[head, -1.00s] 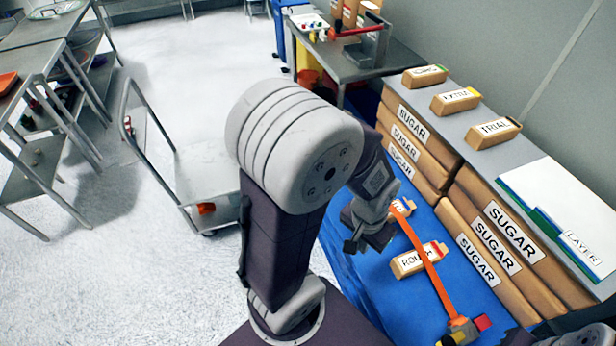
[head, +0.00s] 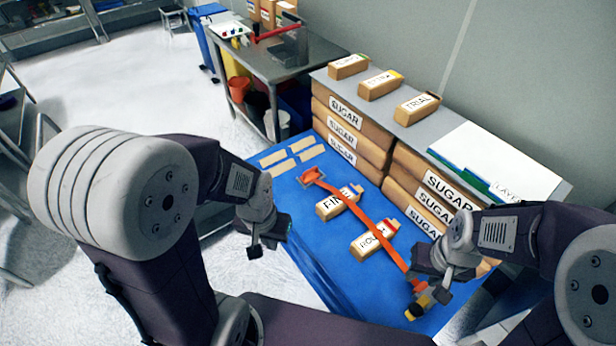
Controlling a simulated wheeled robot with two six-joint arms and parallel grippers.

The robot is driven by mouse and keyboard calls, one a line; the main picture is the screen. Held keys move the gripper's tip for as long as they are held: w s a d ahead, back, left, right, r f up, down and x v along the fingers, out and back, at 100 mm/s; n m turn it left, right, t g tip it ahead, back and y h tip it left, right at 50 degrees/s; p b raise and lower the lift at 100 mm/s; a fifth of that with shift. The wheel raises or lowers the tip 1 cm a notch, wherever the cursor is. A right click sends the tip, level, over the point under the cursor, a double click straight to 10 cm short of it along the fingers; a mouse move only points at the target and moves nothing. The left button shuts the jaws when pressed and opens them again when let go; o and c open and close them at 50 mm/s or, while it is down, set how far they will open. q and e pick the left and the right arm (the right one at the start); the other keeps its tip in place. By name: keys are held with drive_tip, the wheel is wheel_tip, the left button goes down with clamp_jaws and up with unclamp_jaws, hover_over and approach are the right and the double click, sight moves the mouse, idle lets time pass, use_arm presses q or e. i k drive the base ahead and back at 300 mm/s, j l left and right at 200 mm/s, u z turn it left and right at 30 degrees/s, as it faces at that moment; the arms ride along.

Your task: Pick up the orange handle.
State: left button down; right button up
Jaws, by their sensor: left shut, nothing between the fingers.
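The orange handle (head: 368,222) is a long thin bar lying diagonally across the blue table (head: 320,262). Its far end has a wider orange piece (head: 311,176), and its near end meets a yellow and black part (head: 421,302). It passes beside two brown blocks, one labelled FINE (head: 338,202) and one labelled ROUGH (head: 373,241). My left gripper (head: 258,246) is shut and empty over the table's left edge, apart from the handle. My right gripper (head: 438,286) is close to the handle's near end; its fingers overlap that end in view, so contact is unclear.
Stacked SUGAR bags (head: 345,125) and a grey shelf (head: 412,128) with several labelled blocks line the right side. Pale flat strips (head: 287,156) lie at the table's far end. A metal table (head: 280,62) stands behind. Open white floor (head: 120,85) lies to the left.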

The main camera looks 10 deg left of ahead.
sight(310, 175)
drive_tip(key=i+j+u, duration=1.15)
